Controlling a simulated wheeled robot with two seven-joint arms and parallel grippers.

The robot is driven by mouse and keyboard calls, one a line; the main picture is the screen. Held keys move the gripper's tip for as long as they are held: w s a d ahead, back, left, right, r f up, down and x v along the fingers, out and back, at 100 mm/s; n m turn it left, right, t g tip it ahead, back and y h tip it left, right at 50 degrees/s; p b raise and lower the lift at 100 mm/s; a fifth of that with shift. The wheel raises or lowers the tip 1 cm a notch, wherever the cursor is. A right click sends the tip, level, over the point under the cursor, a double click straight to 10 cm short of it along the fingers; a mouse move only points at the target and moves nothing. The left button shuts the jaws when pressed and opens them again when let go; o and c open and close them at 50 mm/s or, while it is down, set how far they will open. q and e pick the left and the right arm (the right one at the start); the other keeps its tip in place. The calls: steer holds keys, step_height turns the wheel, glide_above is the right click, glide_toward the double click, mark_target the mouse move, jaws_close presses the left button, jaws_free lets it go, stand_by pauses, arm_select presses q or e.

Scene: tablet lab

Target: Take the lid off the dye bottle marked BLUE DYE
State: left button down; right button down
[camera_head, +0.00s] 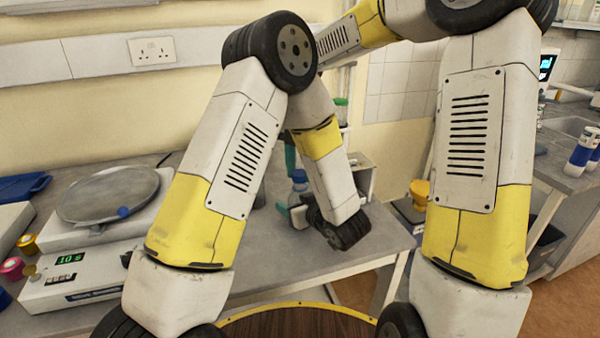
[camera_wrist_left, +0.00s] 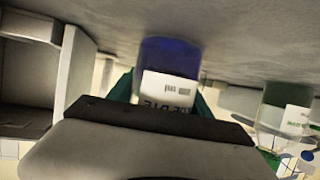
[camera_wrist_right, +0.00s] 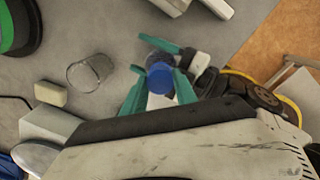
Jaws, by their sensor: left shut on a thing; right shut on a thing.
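The dye bottle (camera_wrist_left: 170,55) has a dark blue body in the left wrist view, with a white label whose word "DYE" shows upside down, partly hidden. Its blue lid (camera_wrist_right: 159,77) shows from above in the right wrist view; the blue top also shows in the head view (camera_head: 299,175). My left gripper (camera_head: 284,209) is shut on the bottle body low down, near the bench. My right gripper (camera_wrist_right: 160,92) is shut on the lid from above, its teal fingers on either side; it is largely behind my left arm in the head view. I cannot tell whether the lid is still seated.
A bottle with green contents (camera_wrist_left: 270,120) stands to the right in the left wrist view. A glass beaker (camera_wrist_right: 90,72) and a pale block (camera_wrist_right: 50,93) are near the lid in the right wrist view. A device reading "10 s" (camera_head: 75,270) stands on the left bench.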

mark_target(300, 172)
steer(key=shift+r, duration=0.35)
steer(key=shift+r, duration=0.1)
steer(key=shift+r, duration=1.9)
arm_select(q)
steer(key=shift+c, duration=1.9)
jaws_free()
